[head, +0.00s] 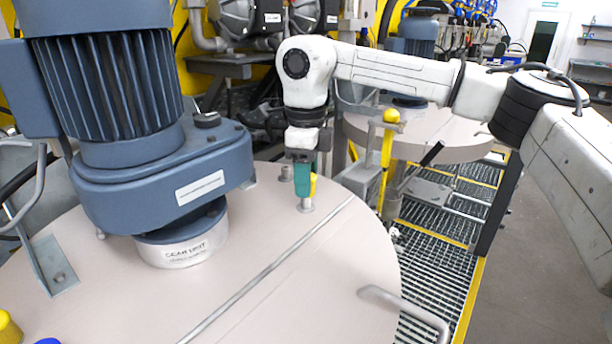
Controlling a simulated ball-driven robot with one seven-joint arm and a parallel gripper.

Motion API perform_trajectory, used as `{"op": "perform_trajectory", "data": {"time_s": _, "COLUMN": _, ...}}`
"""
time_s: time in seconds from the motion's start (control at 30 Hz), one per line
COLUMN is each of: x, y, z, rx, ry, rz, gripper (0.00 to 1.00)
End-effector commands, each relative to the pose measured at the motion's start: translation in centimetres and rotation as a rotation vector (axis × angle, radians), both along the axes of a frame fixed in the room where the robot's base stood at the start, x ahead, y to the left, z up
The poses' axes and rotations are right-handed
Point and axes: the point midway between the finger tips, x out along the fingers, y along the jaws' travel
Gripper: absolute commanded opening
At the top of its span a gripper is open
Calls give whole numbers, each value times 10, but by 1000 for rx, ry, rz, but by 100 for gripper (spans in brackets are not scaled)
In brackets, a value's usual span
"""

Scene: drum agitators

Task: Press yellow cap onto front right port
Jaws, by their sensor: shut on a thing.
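My gripper (306,188), with teal fingers, points straight down over the drum lid right of the motor. It is shut on the yellow cap (313,184), of which only a small part shows beside the near finger. A short metal port (306,206) stands on the lid directly below the fingertips in the picture. I cannot tell whether the cap touches it, as the finger hides the spot. Another metal port (286,173) stands just behind and to the left, uncovered.
A blue-grey motor and gear unit (150,170) fills the left of the lid (330,270). A yellow cap-like thing (8,328) and a blue one (47,341) sit at the lower left. A lid handle (405,310) and yellow-edged grating (435,270) lie right.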

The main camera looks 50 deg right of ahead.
Motion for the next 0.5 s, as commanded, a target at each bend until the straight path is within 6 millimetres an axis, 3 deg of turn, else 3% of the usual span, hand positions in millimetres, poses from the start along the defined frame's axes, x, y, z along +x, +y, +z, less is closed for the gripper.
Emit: {"op": "perform_trajectory", "data": {"time_s": 0.5, "x": 0, "y": 0, "z": -13, "rx": 0, "ry": 0, "rz": 0, "gripper": 13}}
